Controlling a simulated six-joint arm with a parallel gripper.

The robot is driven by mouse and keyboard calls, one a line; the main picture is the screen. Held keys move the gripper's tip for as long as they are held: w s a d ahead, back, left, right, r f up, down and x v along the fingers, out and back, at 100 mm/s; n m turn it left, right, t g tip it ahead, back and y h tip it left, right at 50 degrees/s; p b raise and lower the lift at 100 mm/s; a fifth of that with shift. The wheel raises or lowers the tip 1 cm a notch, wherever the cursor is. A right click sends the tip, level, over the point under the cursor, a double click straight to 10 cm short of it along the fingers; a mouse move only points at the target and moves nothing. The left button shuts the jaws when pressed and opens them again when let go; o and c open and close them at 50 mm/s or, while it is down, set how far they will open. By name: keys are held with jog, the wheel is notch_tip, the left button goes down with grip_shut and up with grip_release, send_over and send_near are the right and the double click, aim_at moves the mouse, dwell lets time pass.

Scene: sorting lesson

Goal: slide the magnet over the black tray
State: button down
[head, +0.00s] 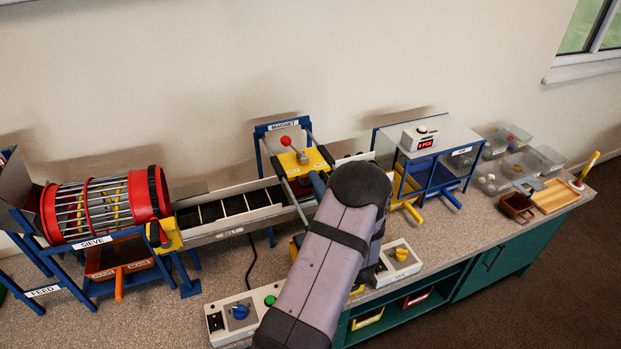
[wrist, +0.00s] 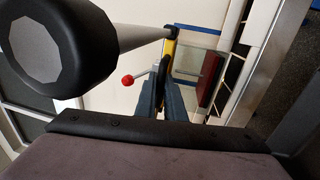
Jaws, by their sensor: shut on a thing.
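The magnet (head: 304,162) is a yellow carriage with a red knob (head: 286,140) on rails across the belt, below the MAGNET sign. My arm comes in from the front, and my gripper (head: 318,184) is at the carriage's right front side. In the wrist view the blue-grey fingers of my gripper (wrist: 161,93) are shut on a dark part at the magnet's yellow edge (wrist: 168,52). The knob's red ball (wrist: 127,80) is just left of the fingers. I cannot make out a black tray; my arm hides the area in front of the belt.
The belt (head: 235,208) runs left to the red sieve drum (head: 105,205). Control boxes (head: 241,310) (head: 398,262) sit on both sides of my arm. Clear bins (head: 493,178) are at far right.

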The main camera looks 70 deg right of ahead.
jog(key=r+b+v, duration=0.1)
jog(key=b+v, duration=0.1)
jog(key=v, duration=0.7)
jog(key=shift+s+r+b, duration=0.15)
jog(key=shift+r+b, duration=0.1)
jog(key=shift+b, duration=0.15)
jog(key=shift+a, duration=0.1)
jog(key=c, duration=1.8)
grip_release()
jog(key=shift+c, duration=0.2)
jog(key=shift+r, duration=0.2)
